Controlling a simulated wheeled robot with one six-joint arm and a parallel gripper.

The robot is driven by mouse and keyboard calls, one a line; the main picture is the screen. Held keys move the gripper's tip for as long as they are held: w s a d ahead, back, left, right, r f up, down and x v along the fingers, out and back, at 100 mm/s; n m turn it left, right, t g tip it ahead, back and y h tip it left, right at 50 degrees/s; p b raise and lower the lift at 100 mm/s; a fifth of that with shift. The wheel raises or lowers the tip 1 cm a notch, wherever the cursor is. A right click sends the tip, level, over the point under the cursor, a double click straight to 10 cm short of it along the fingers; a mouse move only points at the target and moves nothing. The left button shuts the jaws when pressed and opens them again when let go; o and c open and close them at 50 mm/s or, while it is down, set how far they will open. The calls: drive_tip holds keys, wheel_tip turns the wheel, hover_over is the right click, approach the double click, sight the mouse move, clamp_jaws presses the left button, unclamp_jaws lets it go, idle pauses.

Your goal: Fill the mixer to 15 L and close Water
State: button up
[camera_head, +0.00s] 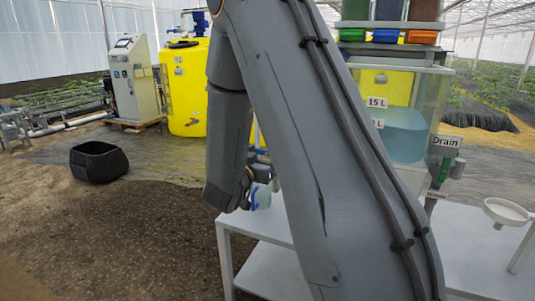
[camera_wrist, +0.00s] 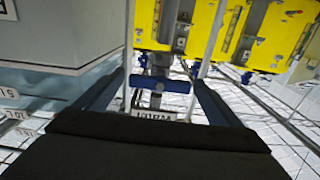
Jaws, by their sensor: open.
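The mixer (camera_head: 403,135) is a clear tank at the right of the head view, partly behind my arm. It holds pale blue water (camera_head: 403,122), with the surface below the "15 L" label (camera_head: 377,102) and near a lower, partly hidden label. In the wrist view, my gripper (camera_wrist: 160,68) is open, its two dark fingers on either side of a blue bar handle (camera_wrist: 157,82). The handle lies crosswise between them; contact is not clear. An upside-down label (camera_wrist: 155,117), apparently "Water", is below it, partly cut off by my gripper. In the head view my arm hides most of this spot.
The "Drain" label (camera_head: 446,141) and its green valve are right of the tank. A white table (camera_head: 480,240) carries a white funnel-like dish (camera_head: 506,211). Coloured containers (camera_head: 387,22) stand above the tank. A black bin (camera_head: 98,161) is on the floor at left.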

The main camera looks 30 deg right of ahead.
drive_tip(key=shift+w+d, duration=0.2)
drive_tip(key=shift+d, duration=0.05)
drive_tip(key=c, duration=1.1)
drive_tip(key=shift+o, duration=0.2)
drive_tip(key=shift+r+p, duration=0.1)
drive_tip(key=shift+p, duration=0.2)
drive_tip(key=n+p, duration=0.2)
drive_tip(key=n, duration=0.1)
drive_tip(key=shift+r+p, duration=0.1)
drive_tip(key=shift+p, duration=0.3)
drive_tip(key=n+p, duration=0.5)
drive_tip(key=n, duration=0.1)
drive_tip(key=n+p, duration=0.2)
drive_tip(key=n, duration=0.1)
drive_tip(key=shift+w+f+n+p, duration=0.1)
drive_tip(key=shift+f+n+p, duration=0.1)
drive_tip(key=shift+n+p, duration=0.15)
